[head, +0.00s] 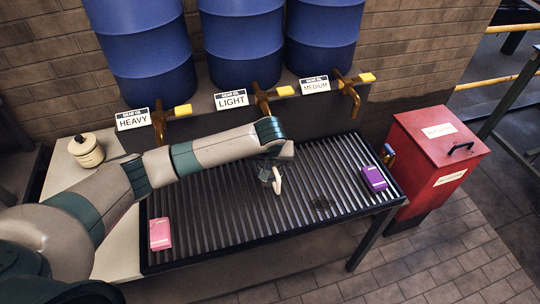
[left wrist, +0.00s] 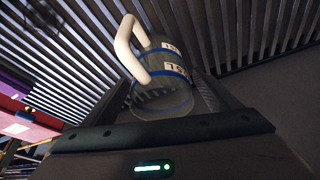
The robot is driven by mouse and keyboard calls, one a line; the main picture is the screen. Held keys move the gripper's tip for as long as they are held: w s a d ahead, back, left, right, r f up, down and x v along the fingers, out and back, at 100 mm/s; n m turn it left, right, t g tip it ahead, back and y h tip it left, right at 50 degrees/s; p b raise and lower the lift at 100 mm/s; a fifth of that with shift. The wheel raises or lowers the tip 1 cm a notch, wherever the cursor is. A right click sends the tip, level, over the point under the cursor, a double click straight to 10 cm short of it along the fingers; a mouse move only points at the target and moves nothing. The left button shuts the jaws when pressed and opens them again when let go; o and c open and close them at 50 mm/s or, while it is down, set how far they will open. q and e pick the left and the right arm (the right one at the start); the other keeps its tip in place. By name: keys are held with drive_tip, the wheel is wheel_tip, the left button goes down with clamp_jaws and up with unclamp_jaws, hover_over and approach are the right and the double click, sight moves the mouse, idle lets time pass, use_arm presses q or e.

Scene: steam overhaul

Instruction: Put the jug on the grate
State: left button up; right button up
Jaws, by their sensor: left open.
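The jug (head: 265,172) is a clear grey vessel with a cream handle, on the slatted grate (head: 215,190) below the middle tap. My left gripper (head: 273,160) is directly over it and hides much of it in the head view. In the left wrist view the jug (left wrist: 160,90) shows blue bands, white labels and its handle. It sits between the two open fingers of my left gripper (left wrist: 165,75). It appears to rest on the slats, but its base is partly hidden. My right gripper is out of view.
Blue drums (head: 240,45) with brass taps (head: 262,98) and signs stand behind the grate. A pink pack (head: 160,234) and a purple pack (head: 374,178) lie on the grate. A cream lidded pot (head: 87,151) is at the left; a red bin (head: 425,155) stands right.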

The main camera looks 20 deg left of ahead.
use_arm(q)
drive_tip(key=b+v, duration=0.1)
drive_tip(key=v, duration=1)
drive_tip(key=shift+r, duration=0.2)
drive_tip(key=shift+s, duration=0.15)
